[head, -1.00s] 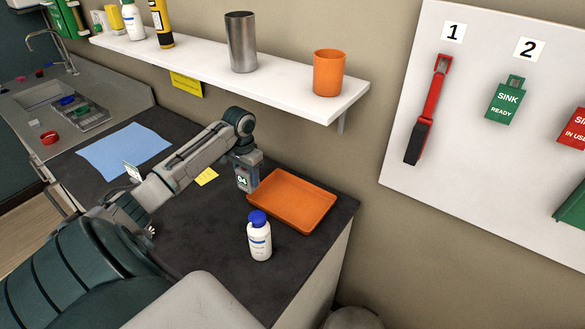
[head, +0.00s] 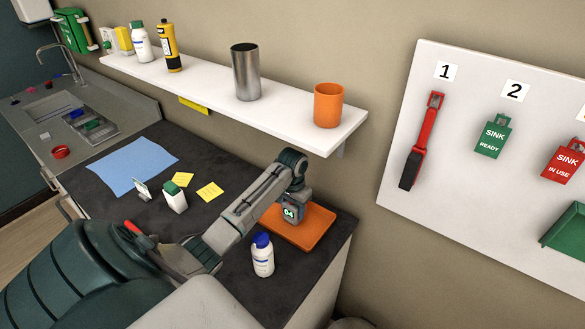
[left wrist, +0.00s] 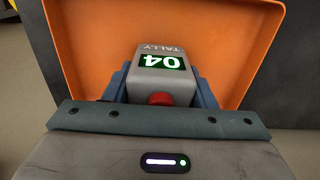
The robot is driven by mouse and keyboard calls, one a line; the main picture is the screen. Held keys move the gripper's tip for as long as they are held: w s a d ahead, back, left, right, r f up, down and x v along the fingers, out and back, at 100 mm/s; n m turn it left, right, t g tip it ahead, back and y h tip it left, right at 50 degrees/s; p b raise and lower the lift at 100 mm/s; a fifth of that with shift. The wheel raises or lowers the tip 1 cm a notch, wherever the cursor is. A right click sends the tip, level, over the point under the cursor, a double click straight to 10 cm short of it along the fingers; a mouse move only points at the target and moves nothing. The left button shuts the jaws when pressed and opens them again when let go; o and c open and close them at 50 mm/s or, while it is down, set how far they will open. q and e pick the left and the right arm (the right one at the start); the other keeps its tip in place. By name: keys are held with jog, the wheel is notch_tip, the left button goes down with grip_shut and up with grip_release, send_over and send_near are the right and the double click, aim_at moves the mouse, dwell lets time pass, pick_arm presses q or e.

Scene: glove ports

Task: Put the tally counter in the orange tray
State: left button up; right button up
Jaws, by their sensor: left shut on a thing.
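In the left wrist view the counter (left wrist: 164,63) also shows the word TALLY and a red button. My left gripper (head: 292,196) is shut on it, with blue fingers (left wrist: 117,84) on both sides. The orange tray (head: 318,232) lies on the dark worktop, and the counter is over its inside. I cannot tell whether the counter touches the tray floor. In the left wrist view the orange tray (left wrist: 225,40) spreads out behind the counter. My right gripper is not in view.
A white bottle with a blue cap (head: 262,256) stands close to the tray's near left side. A green-capped white container (head: 174,197), yellow notes (head: 210,191) and a blue cloth (head: 132,165) lie further left. A shelf (head: 220,100) hangs above the worktop.

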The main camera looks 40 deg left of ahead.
pick_arm(q)
jog(key=shift+f, duration=0.15)
jog(key=shift+f, duration=0.1)
jog(key=o, duration=1)
notch_tip(320, 180, up, 6)
jog(key=b, duration=0.3)
jog(key=shift+r, duration=0.85)
